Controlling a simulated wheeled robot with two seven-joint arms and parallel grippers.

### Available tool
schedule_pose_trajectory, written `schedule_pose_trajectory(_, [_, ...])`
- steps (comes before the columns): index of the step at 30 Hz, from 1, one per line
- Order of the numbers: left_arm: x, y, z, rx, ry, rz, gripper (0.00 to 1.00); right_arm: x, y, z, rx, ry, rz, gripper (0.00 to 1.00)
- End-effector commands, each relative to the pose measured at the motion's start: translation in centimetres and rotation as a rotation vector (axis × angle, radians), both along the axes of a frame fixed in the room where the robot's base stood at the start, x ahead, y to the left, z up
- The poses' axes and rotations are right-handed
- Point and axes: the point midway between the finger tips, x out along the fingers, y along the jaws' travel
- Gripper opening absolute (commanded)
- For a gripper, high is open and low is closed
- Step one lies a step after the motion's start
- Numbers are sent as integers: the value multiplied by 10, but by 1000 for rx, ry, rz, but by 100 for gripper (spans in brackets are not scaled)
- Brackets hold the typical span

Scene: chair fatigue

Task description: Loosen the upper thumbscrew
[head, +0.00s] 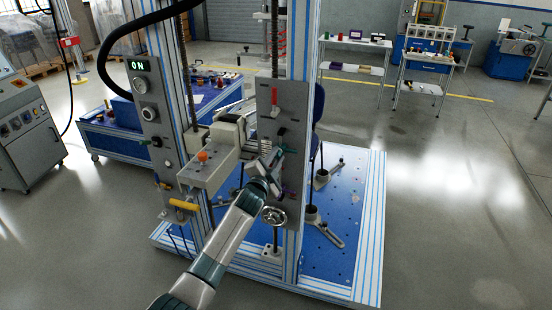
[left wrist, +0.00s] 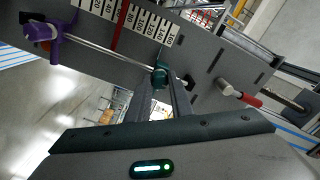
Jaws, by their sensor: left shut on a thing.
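The upper thumbscrew is a dark teal knob (left wrist: 160,74) on a thin rod along the grey upright plate. In the left wrist view it sits between my left gripper's fingertips (left wrist: 163,84), beside a numbered scale. In the head view my left gripper (head: 271,165) reaches the front of the plate (head: 283,105) and is shut on the teal knob, partly hiding it. A purple thumbscrew (left wrist: 45,32) sits farther along the same rod, clear of the fingers. My right gripper is not in view.
A red-handled lever (head: 275,96) is higher on the plate, also in the left wrist view (left wrist: 240,94). A handwheel (head: 274,216) is just below my left gripper. A box with an orange knob (head: 203,157) stands left of it. Open floor lies at right.

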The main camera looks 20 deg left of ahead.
Motion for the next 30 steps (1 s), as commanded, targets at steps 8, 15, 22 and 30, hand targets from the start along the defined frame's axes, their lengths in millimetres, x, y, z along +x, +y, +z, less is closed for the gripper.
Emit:
schedule_pose_trajectory(8, [0,0,0,-48,2,1,0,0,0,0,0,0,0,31])
schedule_pose_trajectory(15, [0,0,0,-49,2,1,0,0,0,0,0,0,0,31])
schedule_pose_trajectory(22, [0,0,0,-48,2,1,39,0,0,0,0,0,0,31])
schedule_pose_trajectory(30, [0,0,0,-47,2,0,39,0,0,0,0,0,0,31])
